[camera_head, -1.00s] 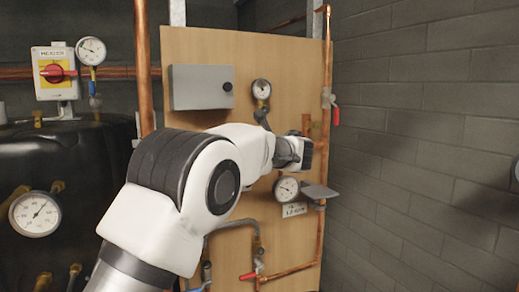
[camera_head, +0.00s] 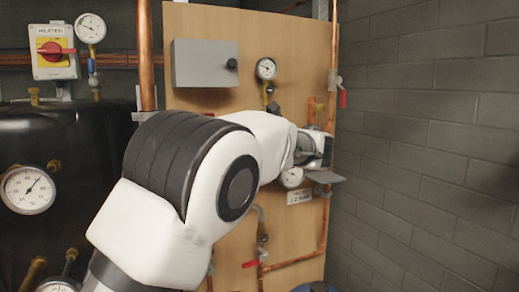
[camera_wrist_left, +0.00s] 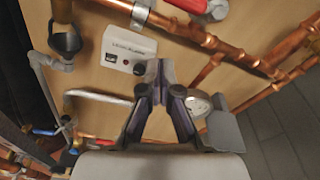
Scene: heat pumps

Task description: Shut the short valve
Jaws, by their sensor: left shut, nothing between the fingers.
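A valve with a red handle (camera_head: 343,98) hangs on the vertical copper pipe at the right edge of the wooden panel in the head view. Another red handle (camera_head: 250,263) is low on the panel. I cannot tell which one is the short valve. My left gripper (camera_head: 325,150) is in front of the panel's right edge, below the upper red handle. In the left wrist view my left gripper's (camera_wrist_left: 160,68) fingers are together and empty. A red handle (camera_wrist_left: 188,4) is cut off at the top of that view, apart from the fingertips. My right gripper is not in view.
A small gauge (camera_wrist_left: 197,103) and a grey shelf (camera_wrist_left: 222,130) are close beside my left fingers. Copper pipes (camera_wrist_left: 240,55) cross ahead. A grey box (camera_head: 205,63) is on the panel (camera_head: 290,30). A brick wall (camera_head: 430,120) stands right; a black tank (camera_head: 60,150) stands left.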

